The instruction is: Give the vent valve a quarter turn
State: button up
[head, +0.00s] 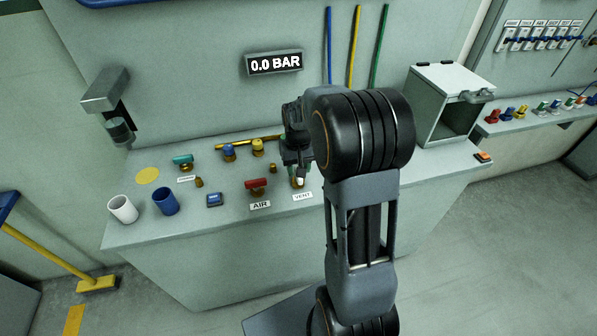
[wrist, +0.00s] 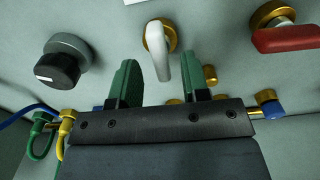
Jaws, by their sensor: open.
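The vent valve has a pale lever on a brass base (head: 299,183), just behind the VENT label (head: 303,197) on the bench in the head view. In the wrist view its pale lever (wrist: 162,65) extends from the brass base toward my gripper. My gripper (wrist: 160,68) is open, with one green finger on each side of the lever's free end. A gap shows on both sides of the lever. I cannot tell if the fingertips are down at its height. In the head view my gripper (head: 297,160) is above the valve and partly hides it.
The red AIR valve (head: 256,184) stands close to the left; its handle (wrist: 290,39) is at right in the wrist view. A black knob (wrist: 58,68) is on the other side. A gauge (head: 274,63) reads 0.0 BAR. Cups and an open box (head: 447,103) stand farther away.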

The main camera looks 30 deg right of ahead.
jog(key=shift+f, duration=1.15)
grip_shut()
